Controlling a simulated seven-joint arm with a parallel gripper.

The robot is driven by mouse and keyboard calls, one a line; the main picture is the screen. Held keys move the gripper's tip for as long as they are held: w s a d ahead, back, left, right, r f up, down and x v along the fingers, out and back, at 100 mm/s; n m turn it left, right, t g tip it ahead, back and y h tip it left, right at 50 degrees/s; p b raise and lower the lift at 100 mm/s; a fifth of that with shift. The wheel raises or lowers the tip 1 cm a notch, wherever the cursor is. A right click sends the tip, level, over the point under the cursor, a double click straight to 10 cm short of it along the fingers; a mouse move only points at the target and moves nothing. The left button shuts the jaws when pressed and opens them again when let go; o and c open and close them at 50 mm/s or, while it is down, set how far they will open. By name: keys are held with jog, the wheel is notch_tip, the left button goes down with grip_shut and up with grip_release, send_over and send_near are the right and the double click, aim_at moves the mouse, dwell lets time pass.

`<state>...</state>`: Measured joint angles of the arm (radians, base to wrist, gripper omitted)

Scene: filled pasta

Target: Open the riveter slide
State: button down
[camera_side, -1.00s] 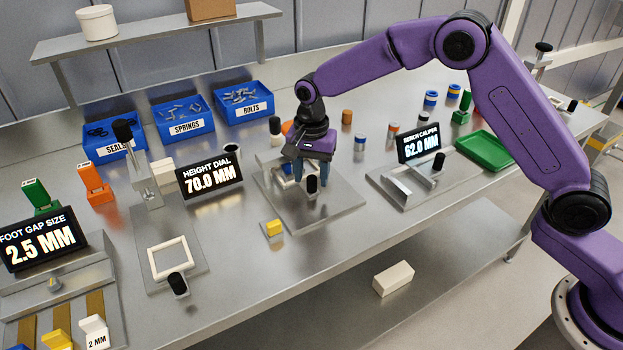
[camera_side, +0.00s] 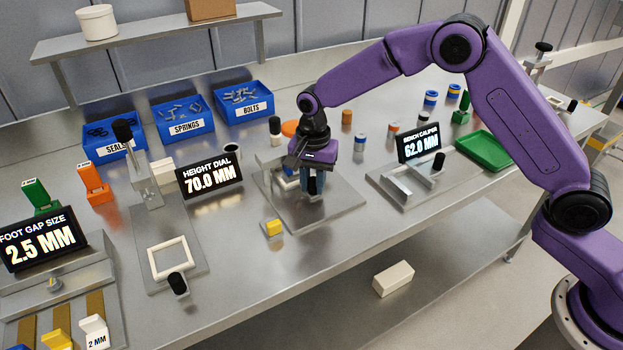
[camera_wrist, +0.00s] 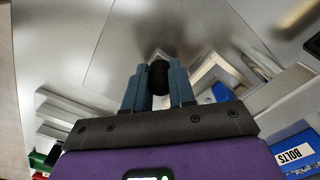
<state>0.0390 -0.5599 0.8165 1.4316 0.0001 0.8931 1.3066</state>
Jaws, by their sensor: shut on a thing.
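The riveter station, a flat metal plate (camera_side: 335,207) with a raised block and a slide, sits mid-bench in the side view. A black upright knob (camera_side: 312,186) stands on it, apparently the slide's handle. My gripper (camera_side: 311,182) reaches down over the plate, its blue fingers shut on the knob. In the wrist view the black knob (camera_wrist: 159,77) sits between the two blue fingers of my gripper (camera_wrist: 158,82). The slide beneath is largely hidden by the gripper in the side view.
A height dial (camera_side: 210,175) stands to the left, a bench caliper (camera_side: 419,146) to the right. Blue bins (camera_side: 243,101) stand behind. The bench in front of the plate is clear.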

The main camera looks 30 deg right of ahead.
jog(key=s, duration=0.9)
jog(key=c, duration=0.9)
grip_release()
jog(key=shift+c, duration=0.2)
notch_tip(320, 180, up, 18)
jog(key=shift+f, duration=0.25)
jog(key=shift+s, duration=0.1)
jog(key=s+d+f+n, duration=0.3)
jog(key=s+d+n, duration=0.5)
jog(key=s, duration=0.5)
jog(key=s+d+f+n, duration=0.2)
jog(key=s+d+n, duration=0.7)
jog(key=s+n, duration=0.4)
jog(key=shift+s+f+n, duration=0.3)
jog(key=shift+s+f, duration=0.1)
jog(key=shift+s, duration=0.35)
